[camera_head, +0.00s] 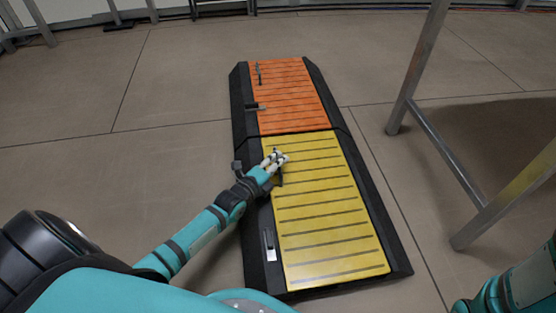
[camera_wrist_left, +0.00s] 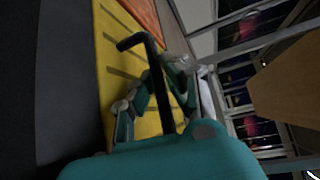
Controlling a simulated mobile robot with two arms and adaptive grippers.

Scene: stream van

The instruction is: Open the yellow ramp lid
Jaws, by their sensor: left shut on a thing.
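The yellow ramp lid (camera_head: 325,215) lies flat in the near half of a black-framed ramp; its slats also show in the left wrist view (camera_wrist_left: 118,65). A thin black handle (camera_head: 280,178) is at the lid's far left part. In the left wrist view the bent black handle (camera_wrist_left: 152,58) runs between my fingers. My left gripper (camera_head: 276,159) is shut on this handle, at the lid's left edge. My fingers partly hide the handle in the head view. Part of my right arm shows at the lower right, but its gripper is out of view.
An orange lid (camera_head: 290,95) with its own black handle lies beyond the yellow one. The black ramp frame (camera_head: 375,215) surrounds both. A metal stand (camera_head: 418,65) is close on the right. Open floor (camera_head: 160,110) lies to the left.

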